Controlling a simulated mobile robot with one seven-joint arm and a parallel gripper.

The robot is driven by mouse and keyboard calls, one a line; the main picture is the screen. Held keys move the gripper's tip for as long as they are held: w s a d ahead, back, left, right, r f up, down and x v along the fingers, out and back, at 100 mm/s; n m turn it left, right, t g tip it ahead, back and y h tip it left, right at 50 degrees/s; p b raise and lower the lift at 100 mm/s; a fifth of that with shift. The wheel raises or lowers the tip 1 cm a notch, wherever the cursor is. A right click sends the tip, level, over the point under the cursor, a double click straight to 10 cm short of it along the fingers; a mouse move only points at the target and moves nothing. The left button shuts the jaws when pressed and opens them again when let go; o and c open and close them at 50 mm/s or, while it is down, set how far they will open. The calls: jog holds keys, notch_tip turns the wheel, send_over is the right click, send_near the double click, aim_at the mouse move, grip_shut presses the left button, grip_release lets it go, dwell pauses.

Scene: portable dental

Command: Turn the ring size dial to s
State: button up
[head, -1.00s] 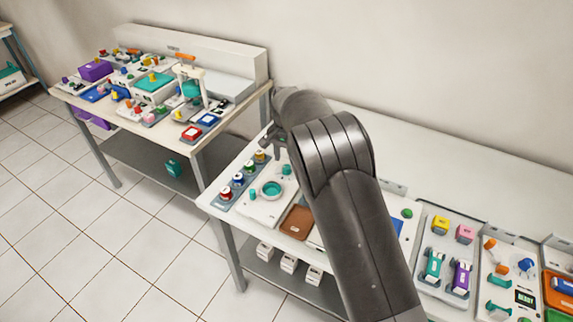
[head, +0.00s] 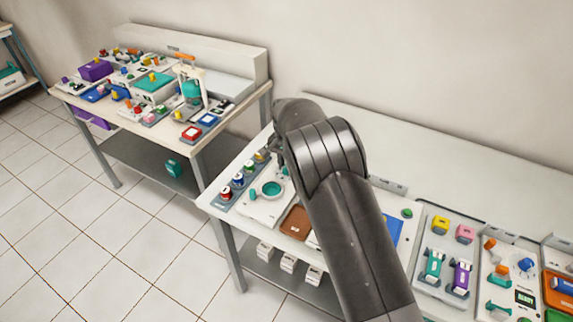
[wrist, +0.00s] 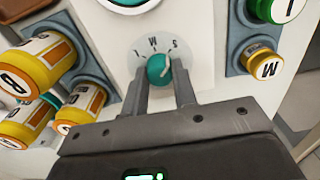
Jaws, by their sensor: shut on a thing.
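The ring size dial is a small round teal knob (wrist: 158,68) on a white panel, with a pale pointer line on its face. A light scale plate (wrist: 154,45) behind it carries letters, with M in the middle and S at the right. The pointer line slants up and right, toward the S side. My gripper (wrist: 160,76) is shut on the dial, one grey finger on each side of it. In the head view my arm hides most of the gripper near the white unit.
A brown tray (head: 297,222) lies near the unit.

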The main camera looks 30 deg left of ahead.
aim_at(287, 167)
jog(key=shift+c, duration=1.2)
jog(key=shift+n, duration=0.6)
jog(key=o, duration=1)
notch_tip(287, 167, up, 11)
jog(key=shift+f, duration=0.1)
